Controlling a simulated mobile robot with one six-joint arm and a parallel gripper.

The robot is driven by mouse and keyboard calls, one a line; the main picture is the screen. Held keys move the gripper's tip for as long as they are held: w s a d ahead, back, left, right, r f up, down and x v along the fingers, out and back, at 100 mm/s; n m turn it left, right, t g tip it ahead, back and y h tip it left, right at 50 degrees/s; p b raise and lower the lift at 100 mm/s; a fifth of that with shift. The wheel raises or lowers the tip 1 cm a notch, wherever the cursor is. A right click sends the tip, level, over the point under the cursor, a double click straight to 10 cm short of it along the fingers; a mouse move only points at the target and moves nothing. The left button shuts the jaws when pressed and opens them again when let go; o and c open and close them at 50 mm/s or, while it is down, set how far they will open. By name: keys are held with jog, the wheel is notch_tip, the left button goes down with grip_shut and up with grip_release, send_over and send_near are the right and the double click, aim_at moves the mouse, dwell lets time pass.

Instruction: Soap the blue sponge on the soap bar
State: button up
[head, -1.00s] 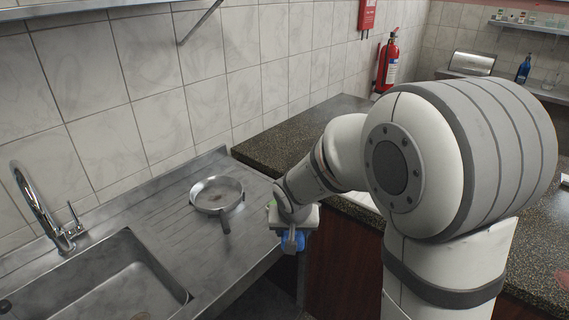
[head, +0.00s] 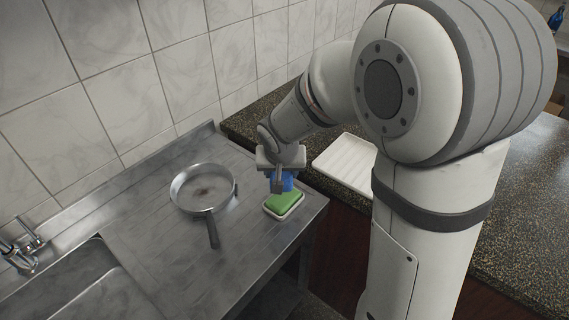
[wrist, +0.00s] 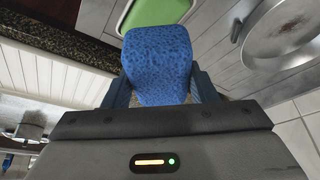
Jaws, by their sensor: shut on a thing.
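My gripper (head: 279,184) is shut on the blue sponge (head: 284,182). The sponge also shows between the fingers in the wrist view (wrist: 157,62). A green soap bar (head: 284,200) lies in a pale dish (head: 291,212) on the steel drainboard, near its right front edge. In the head view the sponge is just behind the soap bar and overlaps its far edge; I cannot tell whether they touch. In the wrist view the soap bar (wrist: 150,12) shows beyond the sponge's far end, cut off by the top of the picture.
A steel pan (head: 198,184) stands left of the soap dish, its handle pointing to the front. The sink (head: 95,285) is at the lower left. A white ribbed tray (head: 345,163) lies on the dark speckled counter (head: 262,117) to the right. The tiled wall closes off the back.

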aim_at(284, 198)
jog(key=shift+s+d+f+b, duration=0.15)
jog(key=shift+f+b, duration=0.3)
jog(key=shift+f, duration=0.25)
jog(key=shift+w+d+f+b, duration=0.1)
jog(key=shift+f+b, duration=0.6)
jog(key=shift+f, duration=0.35)
jog(key=shift+w+d+f+b, duration=0.1)
jog(key=shift+f+b, duration=0.6)
jog(key=shift+f, duration=0.35)
jog(key=shift+s+f+b, duration=0.15)
jog(key=shift+f+b, duration=0.5)
jog(key=shift+b, duration=0.2)
dwell(0.5)
jog(key=shift+r, duration=0.1)
jog(key=shift+r+p, duration=2.15)
jog(key=shift+r, duration=1.35)
jog(key=shift+r, duration=0.15)
